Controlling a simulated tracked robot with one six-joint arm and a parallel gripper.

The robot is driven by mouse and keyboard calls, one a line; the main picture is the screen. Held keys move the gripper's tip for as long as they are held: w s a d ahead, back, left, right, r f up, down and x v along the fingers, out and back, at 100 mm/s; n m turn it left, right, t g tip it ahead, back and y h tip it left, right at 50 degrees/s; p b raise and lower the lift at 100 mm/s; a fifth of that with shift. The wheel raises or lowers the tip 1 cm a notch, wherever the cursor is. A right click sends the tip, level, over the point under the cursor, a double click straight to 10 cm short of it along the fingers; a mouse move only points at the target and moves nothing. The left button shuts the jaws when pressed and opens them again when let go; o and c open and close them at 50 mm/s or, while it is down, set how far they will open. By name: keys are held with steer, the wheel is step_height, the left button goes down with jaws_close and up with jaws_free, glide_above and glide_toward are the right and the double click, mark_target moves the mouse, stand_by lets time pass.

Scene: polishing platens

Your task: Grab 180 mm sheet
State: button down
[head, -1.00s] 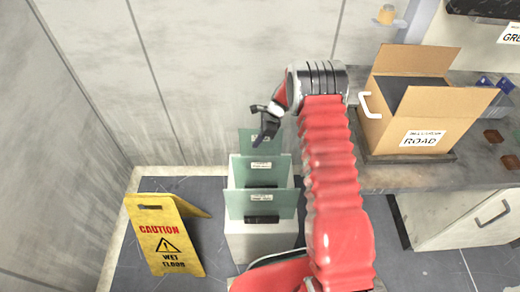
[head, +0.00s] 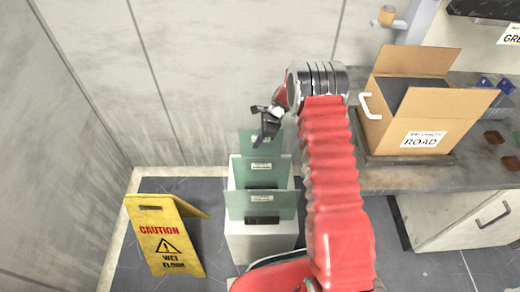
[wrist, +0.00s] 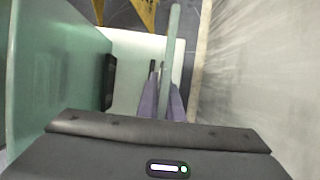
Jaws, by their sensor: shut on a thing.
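Three green sheets with small white labels stand upright, one behind another, in a white stand (head: 262,243). The labels are too small to read, so I cannot tell which is marked 180 mm. The front sheet (head: 240,205) and the middle sheet (head: 240,172) are untouched. My gripper (head: 264,132) is at the top of the rear sheet (head: 246,143), the smallest-looking one, and partly covers it. In the wrist view my gripper (wrist: 163,100) has its fingers on both sides of that thin sheet, seen edge-on (wrist: 172,48), and is shut on it.
The wall is close behind the rear sheet. A yellow wet-floor sign (head: 166,240) stands left of the stand. To the right, an open cardboard box (head: 385,125) labelled ROAD sits on a bench (head: 378,178).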

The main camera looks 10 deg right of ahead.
steer(key=shift+r, duration=0.25)
step_height(320, 180, up, 18)
stand_by(0.6)
steer(key=shift+r, duration=0.1)
stand_by(0.4)
